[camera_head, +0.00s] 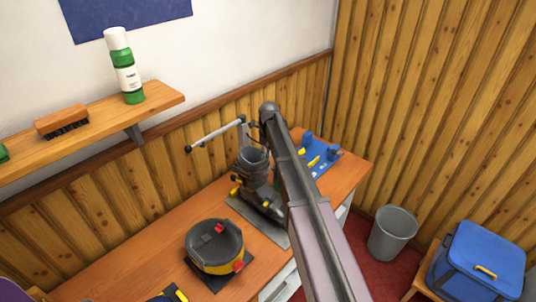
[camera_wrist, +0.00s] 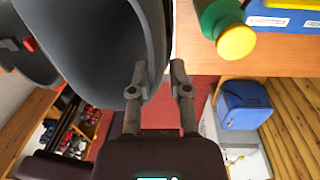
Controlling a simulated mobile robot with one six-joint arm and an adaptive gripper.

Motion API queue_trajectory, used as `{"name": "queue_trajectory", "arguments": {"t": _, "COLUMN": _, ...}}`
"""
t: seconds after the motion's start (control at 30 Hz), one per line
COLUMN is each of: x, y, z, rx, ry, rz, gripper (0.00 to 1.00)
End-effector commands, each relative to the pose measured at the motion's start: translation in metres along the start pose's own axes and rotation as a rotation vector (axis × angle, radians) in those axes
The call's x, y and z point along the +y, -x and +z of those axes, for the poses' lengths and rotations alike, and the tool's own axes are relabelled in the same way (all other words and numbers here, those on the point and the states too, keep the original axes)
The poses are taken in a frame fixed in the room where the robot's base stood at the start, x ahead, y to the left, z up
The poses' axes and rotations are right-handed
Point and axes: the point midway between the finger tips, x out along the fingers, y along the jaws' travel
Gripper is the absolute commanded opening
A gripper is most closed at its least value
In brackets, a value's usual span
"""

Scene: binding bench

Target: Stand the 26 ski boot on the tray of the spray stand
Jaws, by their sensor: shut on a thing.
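The ski boot (camera_head: 250,162) is dark grey with yellow buckles and stands roughly upright at the bench's middle. Its size mark is not readable. My gripper (camera_wrist: 157,80) is shut on the wall of the boot's cuff, one finger on each side; the cuff (camera_wrist: 112,48) fills the upper left of the wrist view. A grey plate (camera_head: 272,232), seemingly the spray stand's tray, shows under and in front of the boot. I cannot tell whether the sole touches it. A thin grey rod (camera_head: 215,134) reaches left behind the boot. My arm hides the boot's right side.
A round black pot-like thing with yellow and red (camera_head: 214,246) is left of the plate. A shelf (camera_head: 165,98) is above; a bin (camera_head: 392,233) and blue cooler (camera_head: 478,262) stand right.

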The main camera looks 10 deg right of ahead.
Motion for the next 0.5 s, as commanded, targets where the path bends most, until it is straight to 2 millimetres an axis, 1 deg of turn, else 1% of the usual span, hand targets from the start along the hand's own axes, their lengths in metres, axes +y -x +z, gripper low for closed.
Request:
{"name": "queue_trajectory", "arguments": {"t": 0.03, "x": 0.000, "y": -0.007, "z": 0.000, "rx": 0.000, "ry": 0.000, "rz": 0.001, "gripper": 0.00}}
{"name": "queue_trajectory", "arguments": {"t": 0.2, "x": -0.001, "y": -0.018, "z": 0.000, "rx": 0.000, "ry": 0.000, "rz": 0.001, "gripper": 0.00}}
{"name": "queue_trajectory", "arguments": {"t": 0.5, "x": -0.001, "y": -0.021, "z": 0.000, "rx": 0.000, "ry": 0.001, "rz": 0.001, "gripper": 0.00}}
